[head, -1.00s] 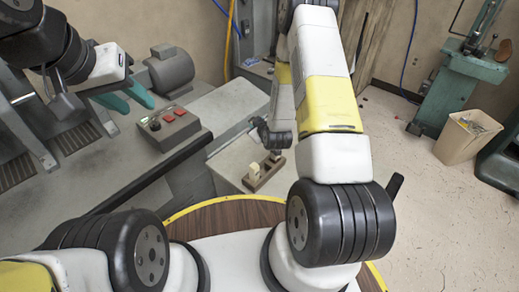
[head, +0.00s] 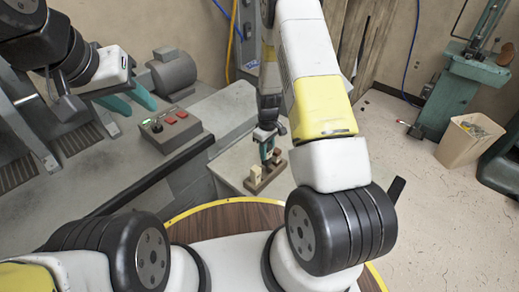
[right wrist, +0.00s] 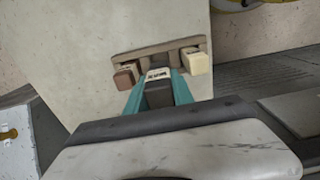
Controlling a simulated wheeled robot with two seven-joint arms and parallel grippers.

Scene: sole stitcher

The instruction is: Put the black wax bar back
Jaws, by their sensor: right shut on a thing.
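The black wax bar (right wrist: 159,95), with a pale label on its end, is between the teal fingers of my right gripper (right wrist: 157,84). My right gripper (head: 267,156) is shut on it, pointing down over the small wooden rack (head: 259,187). In the right wrist view the bar lies in line with the middle of the rack (right wrist: 150,56), between a brown bar (right wrist: 126,76) and a cream bar (right wrist: 196,62). I cannot tell whether the black bar touches the rack. My left gripper (head: 130,103) is open and empty at the left, its teal fingers apart.
The rack stands on a pale grey bench top (head: 232,162). A control box (head: 170,127) with red buttons and a grey motor (head: 171,73) are to the left. A beige bin (head: 466,140) stands on the floor at right.

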